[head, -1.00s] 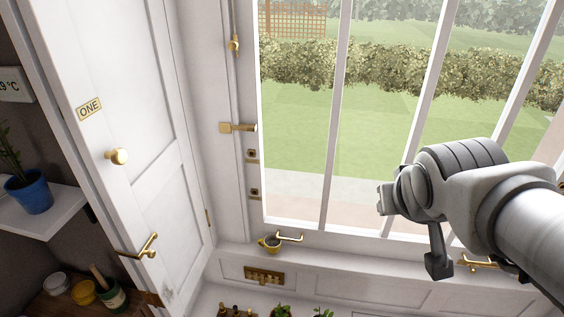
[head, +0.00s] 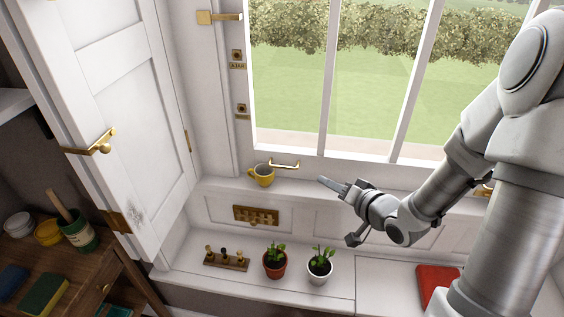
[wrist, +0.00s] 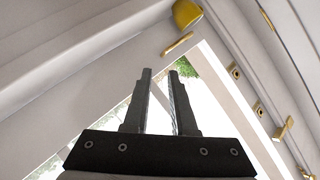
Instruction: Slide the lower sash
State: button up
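The lower sash (head: 330,90) is a white-barred window frame with its bottom rail down by the sill. A brass lift handle (head: 285,164) is on the rail's left part; it also shows in the wrist view (wrist: 176,45). A second brass handle (head: 484,188) is mostly hidden behind my arm. My gripper (head: 322,181) is in front of the rail, right of the left handle and apart from it. In the wrist view its two dark fingers (wrist: 160,72) have a narrow empty gap between them, and the handle lies beyond the tips.
A yellow mug (head: 262,176) stands on the sill left of the handle. A brass latch (head: 218,17) and small brass plates (head: 237,55) are on the left frame. Potted plants (head: 320,264) and a peg rack (head: 226,258) stand below. A white door (head: 130,110) is at left.

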aim_at(283, 167)
notch_tip(283, 167, down, 6)
jog(key=s+a+m+t+y+b, duration=0.2)
jog(key=m+t+y+b, duration=0.2)
jog(key=m+b, duration=0.2)
jog(key=b+x, duration=0.2)
jog(key=x, duration=1.4)
jog(key=shift+a, duration=0.25)
grip_shut()
dwell(0.4)
